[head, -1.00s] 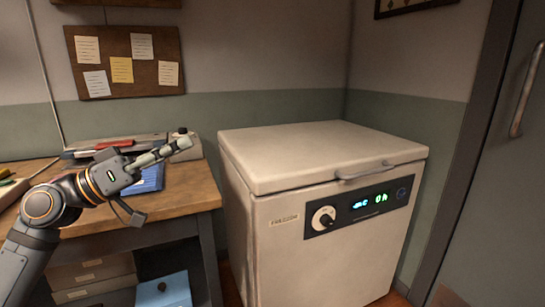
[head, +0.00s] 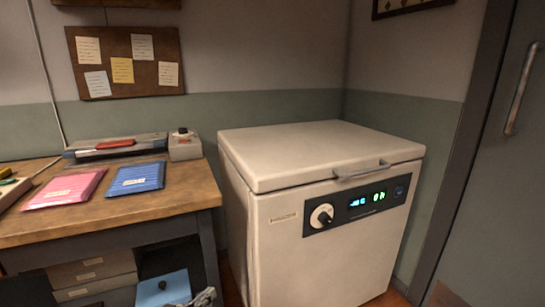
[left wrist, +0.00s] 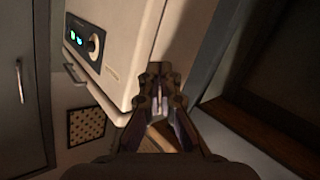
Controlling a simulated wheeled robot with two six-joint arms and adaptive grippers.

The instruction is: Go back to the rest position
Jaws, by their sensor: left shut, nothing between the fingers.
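My left gripper (head: 203,298) shows only as a small part at the bottom edge of the head view, low in front of the bench and left of the freezer. In the left wrist view the left gripper (left wrist: 160,92) is shut, with its fingers together and nothing between them. Beyond it is the white chest freezer (left wrist: 118,50), turned on its side in that picture. My right gripper is in neither view.
The chest freezer (head: 330,250) has its lid closed. The wooden bench (head: 150,205) at left bears a pink packet (head: 65,188), a blue packet (head: 137,178) and a sealing device (head: 115,145). A blue box (head: 163,289) sits below. A grey door (head: 490,200) stands at right.

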